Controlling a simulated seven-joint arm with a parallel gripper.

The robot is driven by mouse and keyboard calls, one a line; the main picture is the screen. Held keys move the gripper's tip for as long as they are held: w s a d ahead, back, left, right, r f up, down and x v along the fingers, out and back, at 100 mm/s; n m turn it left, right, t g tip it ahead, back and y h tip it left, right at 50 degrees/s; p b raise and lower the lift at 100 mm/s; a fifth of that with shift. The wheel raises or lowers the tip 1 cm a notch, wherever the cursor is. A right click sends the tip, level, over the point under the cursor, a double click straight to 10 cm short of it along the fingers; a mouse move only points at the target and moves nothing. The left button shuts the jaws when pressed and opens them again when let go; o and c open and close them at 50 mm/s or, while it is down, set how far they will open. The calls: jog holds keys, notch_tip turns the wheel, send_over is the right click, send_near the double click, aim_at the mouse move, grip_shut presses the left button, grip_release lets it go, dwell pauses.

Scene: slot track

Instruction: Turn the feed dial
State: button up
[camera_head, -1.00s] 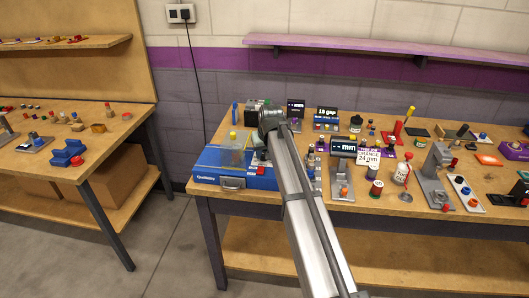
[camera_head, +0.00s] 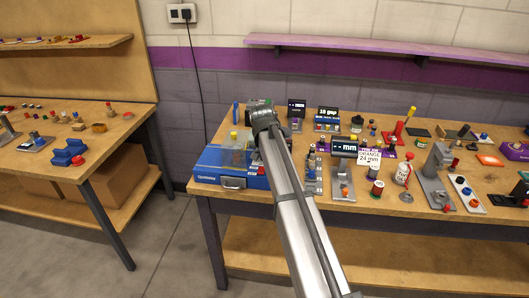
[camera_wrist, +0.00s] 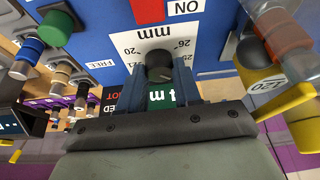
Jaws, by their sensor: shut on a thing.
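In the wrist view a black dial knob (camera_wrist: 159,66) stands on a white scale plate (camera_wrist: 130,45) marked "mm" with small numbers, on a blue panel. My gripper (camera_wrist: 160,78) has one dark blue finger on each side of the knob and is shut on it. In the head view the blue machine (camera_head: 208,176) sits at the table's left end. My arm reaches over it, and my fingers and the knob are hidden there.
In the wrist view a green knob (camera_wrist: 57,26) is at the left and a yellow piece marked 120 (camera_wrist: 265,80) at the right, both near my gripper. In the head view a black "mm" display (camera_head: 344,147) and several small fixtures stand right of my arm.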

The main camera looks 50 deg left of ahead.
jog(key=o, duration=1.1)
jog(key=shift+c, duration=0.2)
jog(key=v, duration=1.3)
jog(key=shift+d+r, duration=0.2)
jog(key=shift+r, duration=0.15)
